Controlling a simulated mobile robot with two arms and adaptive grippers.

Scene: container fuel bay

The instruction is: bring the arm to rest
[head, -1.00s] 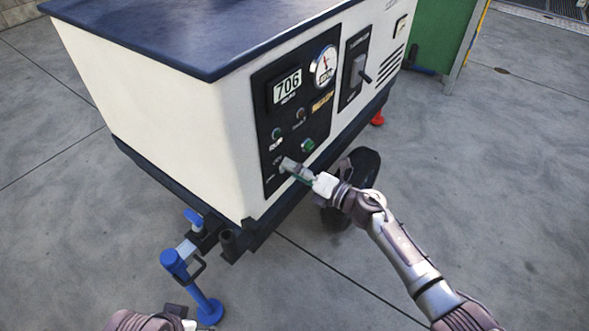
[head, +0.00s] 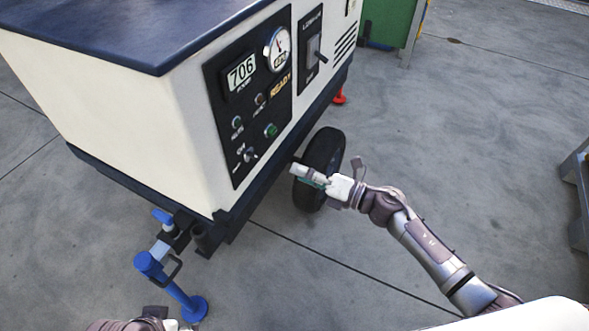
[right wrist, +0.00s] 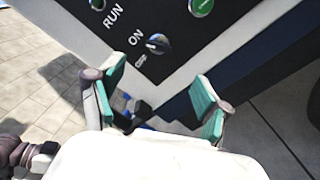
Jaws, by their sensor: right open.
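My right gripper (head: 308,176) is in front of the generator's lower edge and wheel, apart from the panel. In the right wrist view its two teal-padded fingers (right wrist: 160,104) are spread wide with nothing between them. The black control panel (head: 250,95) on the white generator (head: 120,110) reads 706 and shows a lit READY label. A small knob (right wrist: 157,44) marked ON and OFF lies beyond the fingers in the right wrist view. My left gripper (head: 172,322) shows only in part at the bottom edge, and its fingers cannot be made out.
The generator's wheel (head: 318,165) is close behind the right gripper. A blue jack stand (head: 170,280) stands at the front corner. A green cabinet (head: 390,22) is at the back, and a grey metal frame (head: 578,180) is at the right edge. Bare concrete lies to the right.

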